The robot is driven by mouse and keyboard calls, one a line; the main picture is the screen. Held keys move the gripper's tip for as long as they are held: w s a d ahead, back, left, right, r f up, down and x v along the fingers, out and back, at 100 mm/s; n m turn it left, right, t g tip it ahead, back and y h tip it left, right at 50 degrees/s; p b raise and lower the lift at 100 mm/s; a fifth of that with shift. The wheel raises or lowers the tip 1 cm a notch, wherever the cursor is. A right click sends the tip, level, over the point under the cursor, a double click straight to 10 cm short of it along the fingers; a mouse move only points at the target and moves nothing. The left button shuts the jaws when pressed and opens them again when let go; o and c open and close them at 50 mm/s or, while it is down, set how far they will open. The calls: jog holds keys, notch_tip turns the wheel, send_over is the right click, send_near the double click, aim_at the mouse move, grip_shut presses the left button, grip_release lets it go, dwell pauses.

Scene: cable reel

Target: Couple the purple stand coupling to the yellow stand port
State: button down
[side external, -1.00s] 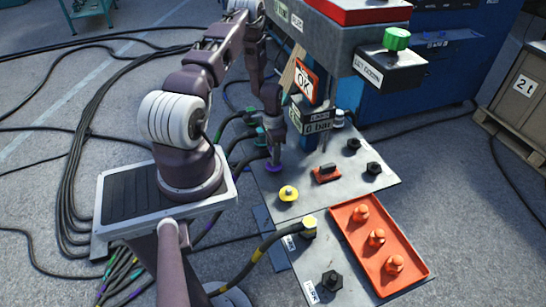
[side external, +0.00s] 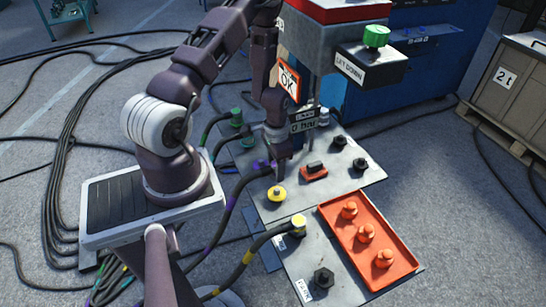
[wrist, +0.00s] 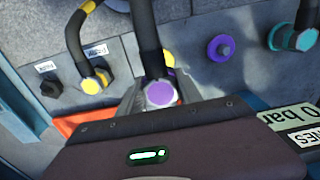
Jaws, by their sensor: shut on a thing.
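My gripper (wrist: 158,102) is shut on the purple coupling (wrist: 160,92), whose black cable runs up out of the wrist view. The yellow stand port (side external: 277,194) stands uncovered on the grey plate in the side view. My gripper (side external: 283,176) is just above and behind it there. In the wrist view, a yellow edge (wrist: 168,56) shows behind the coupling, which hides most of the port. I cannot tell the exact gap between them. The purple stand port (wrist: 221,48) is empty, to the right in the wrist view.
A yellow coupling (side external: 298,222) sits on the nearer plate, next to a bare black post (side external: 323,280). An orange tray (side external: 334,212) with several orange caps lies to the right. A teal coupling (wrist: 300,38) and a pressure sign (wrist: 286,118) are close on the right.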

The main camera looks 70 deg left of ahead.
aim_at(276, 190)
notch_tip(276, 190, down, 8)
jog(key=shift+r, duration=0.25)
jog(key=shift+f, duration=0.4)
dwell(0.6)
jog(key=c, duration=0.7)
grip_release()
notch_tip(276, 190, up, 7)
